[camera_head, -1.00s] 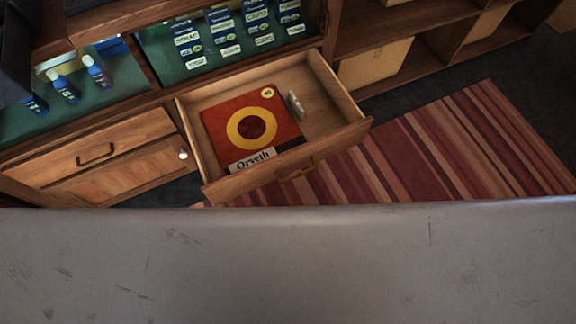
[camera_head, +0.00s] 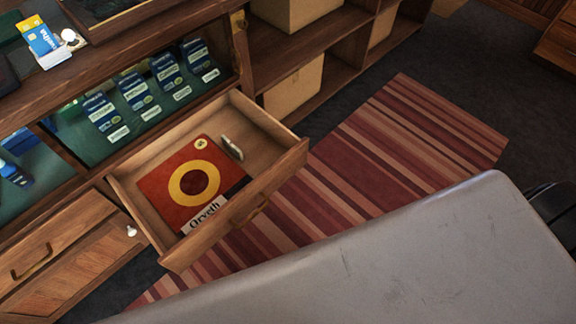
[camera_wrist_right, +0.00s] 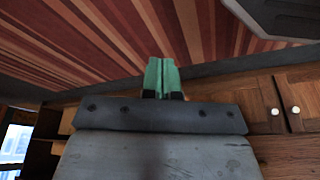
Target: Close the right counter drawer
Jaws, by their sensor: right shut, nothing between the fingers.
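The right counter drawer (camera_head: 232,222) is pulled out from the wooden counter in the head view. Its front has a brass handle (camera_head: 250,210). Inside lie a red square sleeve with a yellow ring (camera_head: 168,188) and a small pale metallic item (camera_head: 232,148). My right gripper (camera_wrist_right: 161,76) shows in the right wrist view with its green fingers together and nothing between them. It is not seen in the head view, so its distance to the drawer cannot be told. My left gripper is not in view.
A striped red rug (camera_head: 360,170) lies on the dark floor beside the drawer. A closed drawer (camera_head: 50,250) is at the left. Glass-fronted shelving holds several blue packets (camera_head: 135,92). Shelves with cardboard boxes (camera_head: 293,88) stand behind. My grey body fills the lower right.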

